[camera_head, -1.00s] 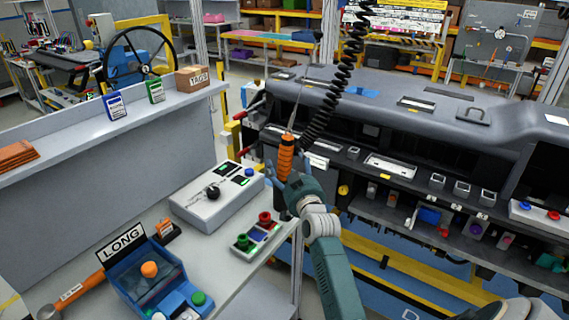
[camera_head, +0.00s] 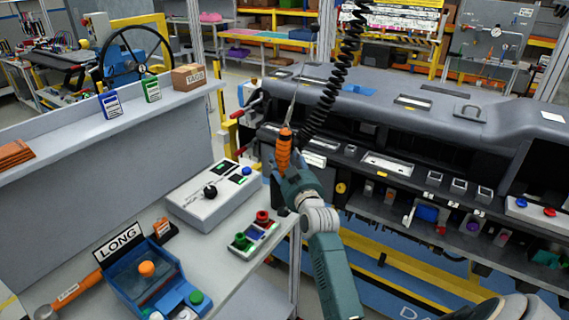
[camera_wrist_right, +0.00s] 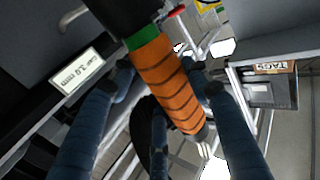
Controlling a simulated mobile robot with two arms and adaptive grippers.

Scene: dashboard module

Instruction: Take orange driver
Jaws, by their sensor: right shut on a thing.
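The orange driver (camera_head: 284,149) stands nearly upright in the head view, its thin shaft pointing up near the black coiled cord. My right gripper (camera_head: 282,170) is shut on its orange handle, beyond the table's right edge. In the right wrist view, the orange handle with dark bands (camera_wrist_right: 168,82) and a green ring runs between the blue fingers of my right gripper (camera_wrist_right: 165,85). The lower fingers partly hide the handle in the head view. My left gripper is not in view.
A grey control box (camera_head: 212,193) and a small button panel (camera_head: 254,236) sit on the table, left of my right gripper. A blue LONG bin (camera_head: 150,280) stands at front left. The large dashboard module (camera_head: 400,125) lies behind and right, close to the driver.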

